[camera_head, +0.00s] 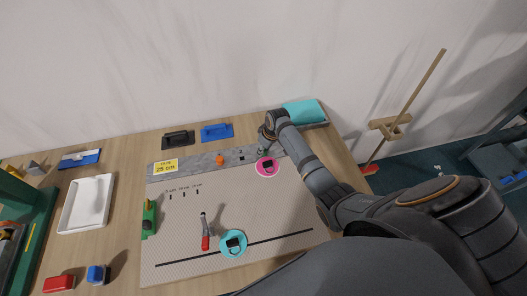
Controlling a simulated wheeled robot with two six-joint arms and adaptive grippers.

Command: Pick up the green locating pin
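My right arm reaches in from the right, and its gripper (264,139) points down at the right part of the grey strip (195,163) along the back of the mat. A small green thing, which looks like the green locating pin (262,150), shows just at the fingertips. The gripper and arm partly hide it, so I cannot tell whether the fingers are open or closed around it. An orange block (220,159) and a small dark piece (241,157) sit on the strip to its left. My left gripper is not in view.
A pink disc (268,167) lies just in front of the gripper. A teal disc (233,244), a red-handled tool (205,240) and a green fixture (149,218) are on the mat (180,250). Black and blue (216,132) holders stand behind. A white tray (86,204) is left.

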